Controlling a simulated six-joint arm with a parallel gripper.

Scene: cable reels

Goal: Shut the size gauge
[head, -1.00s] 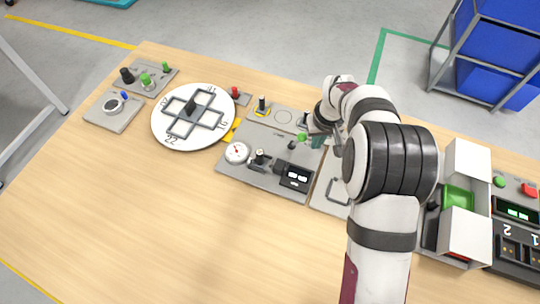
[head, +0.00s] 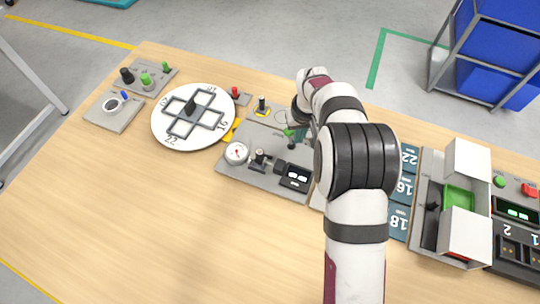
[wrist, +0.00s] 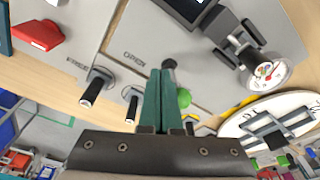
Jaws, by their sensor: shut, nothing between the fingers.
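The size gauge is a grey panel (head: 228,170) in the middle of the bench, with a white dial (head: 236,153), a small clamp (head: 258,159) and a black display block (head: 295,176). Its lever has a black base (head: 291,146) and a green knob (head: 288,132), which leans left of the base in the head view. In the wrist view, the green knob (wrist: 184,98) is right of the fingers, and the printed OPEN is on the left. My gripper (wrist: 160,75) is shut and empty, close beside the knob; I cannot tell if they touch. My arm hides the panel's right end.
A white round plate (head: 160,130) with a grey cross frame lies left of the gauge. Blue number tiles (head: 404,188) and an open white-sided box (head: 465,222) stand to the right. Black posts (wrist: 90,92) rise near my fingers. The bench front is clear.

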